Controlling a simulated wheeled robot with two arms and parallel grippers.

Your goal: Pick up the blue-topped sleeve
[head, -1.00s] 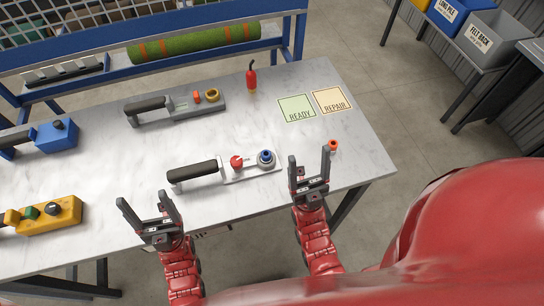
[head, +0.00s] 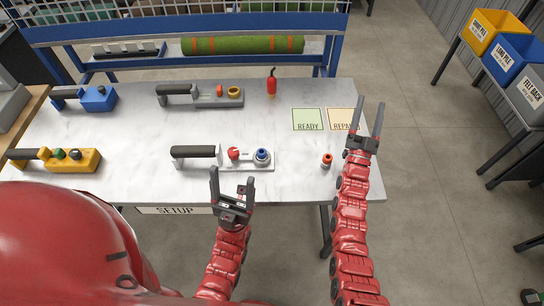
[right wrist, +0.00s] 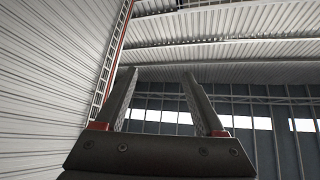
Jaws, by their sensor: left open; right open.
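The blue-topped sleeve (head: 262,156) is a short pale piece with a blue ring on top. It sits at the right end of a white-plated tool (head: 232,161) with a black handle, beside a red knob (head: 234,153). My left gripper (head: 232,176) is open and empty, in front of the tool's plate, to the left and near side of the sleeve. My right gripper (head: 371,103) is open and raised, overlapping the REPAIR card in the head view. Its fingers (right wrist: 161,100) show empty in the right wrist view, which faces the roof.
A small red-topped piece (head: 327,161) stands right of the tool. Behind are a grey tool (head: 205,96), a red bottle-like item (head: 271,83), and the READY card (head: 307,119) and REPAIR card (head: 340,115). Blue (head: 98,98) and yellow (head: 85,160) tools lie left. The table's middle is clear.

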